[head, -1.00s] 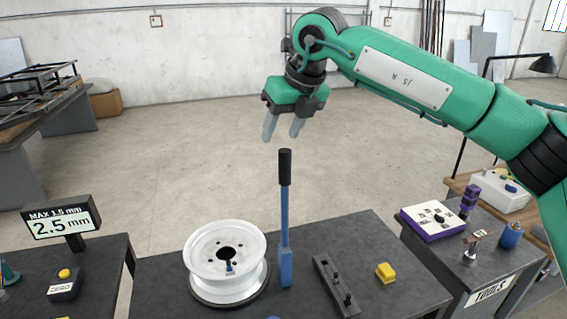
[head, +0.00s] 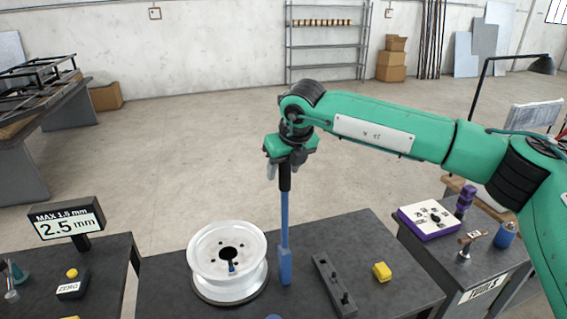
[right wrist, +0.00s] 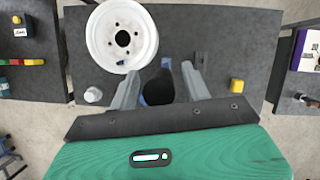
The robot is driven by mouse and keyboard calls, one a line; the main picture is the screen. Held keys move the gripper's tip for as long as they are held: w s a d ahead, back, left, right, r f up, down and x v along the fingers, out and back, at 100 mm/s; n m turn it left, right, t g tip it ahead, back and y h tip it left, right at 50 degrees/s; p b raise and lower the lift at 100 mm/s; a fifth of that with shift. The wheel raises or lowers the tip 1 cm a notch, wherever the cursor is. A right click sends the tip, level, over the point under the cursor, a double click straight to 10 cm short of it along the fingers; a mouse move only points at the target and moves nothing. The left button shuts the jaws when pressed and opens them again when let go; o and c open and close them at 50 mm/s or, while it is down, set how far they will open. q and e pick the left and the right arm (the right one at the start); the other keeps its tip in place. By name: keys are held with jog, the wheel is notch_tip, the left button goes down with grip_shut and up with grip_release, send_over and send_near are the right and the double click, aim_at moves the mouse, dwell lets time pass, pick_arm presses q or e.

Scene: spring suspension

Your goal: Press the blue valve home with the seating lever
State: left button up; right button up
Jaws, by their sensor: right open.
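The seating lever (head: 285,225) stands upright on the dark table, a blue bar with a black grip at its top. The white wheel rim (head: 228,252) lies flat to its left, and it also shows in the right wrist view (right wrist: 104,50). The small blue valve (head: 231,267) stands in the rim near its centre hole. My right gripper (head: 281,172) is at the top of the lever. In the right wrist view my right gripper (right wrist: 157,85) is open, with the lever's black grip (right wrist: 159,88) between its fingers. My left gripper is not in view.
A dark slotted block (head: 334,285) and a yellow block (head: 381,271) lie right of the lever. A display (head: 66,222) reading 2.5 mm stands at left. A tools table (head: 470,255) stands at right.

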jog(key=shift+w+f, duration=0.15)
jog(key=shift+f, duration=0.3)
jog(key=shift+c, duration=0.2)
grip_shut()
jog(key=shift+a, duration=0.1)
